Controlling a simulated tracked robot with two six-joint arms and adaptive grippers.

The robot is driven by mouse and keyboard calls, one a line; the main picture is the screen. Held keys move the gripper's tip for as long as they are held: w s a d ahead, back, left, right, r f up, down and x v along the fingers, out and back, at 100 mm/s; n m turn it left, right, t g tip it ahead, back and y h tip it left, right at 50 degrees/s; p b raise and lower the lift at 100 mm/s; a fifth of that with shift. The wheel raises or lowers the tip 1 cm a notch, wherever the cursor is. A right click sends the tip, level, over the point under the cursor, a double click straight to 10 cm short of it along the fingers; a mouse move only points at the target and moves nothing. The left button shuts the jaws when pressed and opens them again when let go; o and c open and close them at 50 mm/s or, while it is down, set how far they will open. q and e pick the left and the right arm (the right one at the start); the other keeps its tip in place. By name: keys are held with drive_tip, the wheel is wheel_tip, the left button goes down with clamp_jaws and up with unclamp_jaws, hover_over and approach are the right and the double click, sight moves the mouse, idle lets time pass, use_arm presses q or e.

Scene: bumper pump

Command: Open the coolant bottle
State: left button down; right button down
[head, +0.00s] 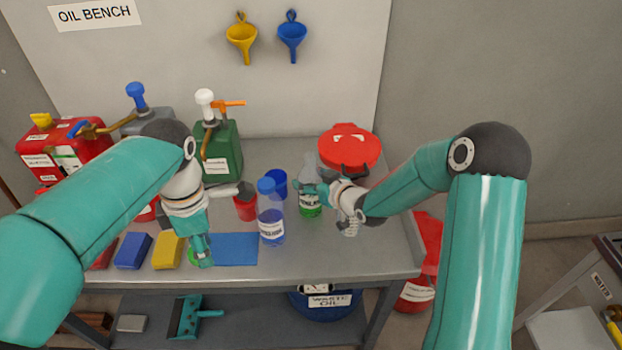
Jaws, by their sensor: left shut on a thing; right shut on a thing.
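The coolant bottle (310,205) stands upright on the bench, clear with green liquid and a label I can only partly read. My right gripper (312,188) is shut on its upper body from the right. No green cap shows on the bottle's pale top. My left gripper (203,258) points down near the bench's front edge, left of the blue mat (236,249). It is shut on a small bright green piece (194,247) that looks like a cap, mostly hidden by the fingers.
A red-lidded container (349,146) stands behind. Yellow (167,250) and blue (133,250) blocks lie front left. Bench (345,262) front right is clear.

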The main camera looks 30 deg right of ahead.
drive_tip(key=shift+c, duration=0.6)
unclamp_jaws()
